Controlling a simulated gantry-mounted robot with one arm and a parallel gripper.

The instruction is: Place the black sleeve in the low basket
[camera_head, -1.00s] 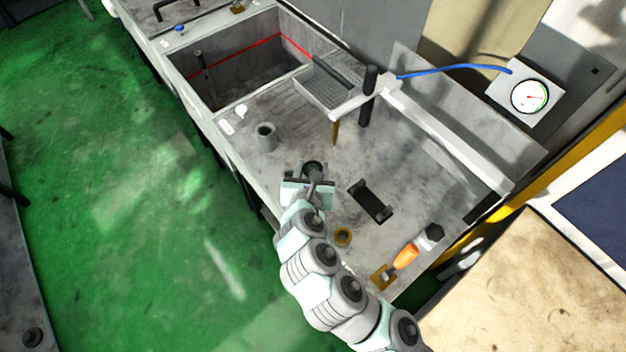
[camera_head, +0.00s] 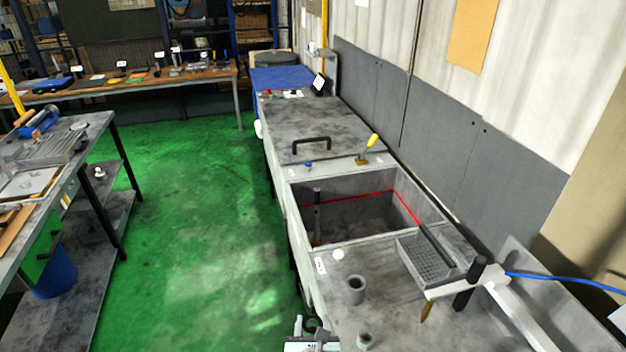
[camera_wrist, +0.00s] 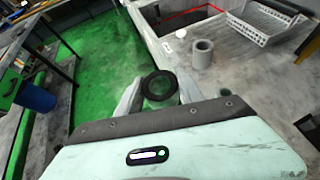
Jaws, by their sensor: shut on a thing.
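The black sleeve (camera_wrist: 160,84) is a dark ring seen end-on between the fingers of my gripper (camera_wrist: 159,92) in the wrist view. The fingers are shut on it, with green floor behind. In the head view my gripper (camera_head: 314,334) is at the bottom edge, partly cut off, beside the front edge of the bench; the sleeve (camera_head: 312,325) shows there as a small dark ring. A shallow grey perforated basket (camera_head: 425,264) stands on the bench to the right, apart from my gripper. It also shows at top right in the wrist view (camera_wrist: 262,22).
A grey sleeve (camera_head: 356,290) stands upright on the bench, with another (camera_head: 365,341) nearer. A sunken tank (camera_head: 350,215) with a red line lies beyond. A black post (camera_head: 468,285) and white bracket (camera_head: 460,288) stand near the basket. Green floor is open to the left.

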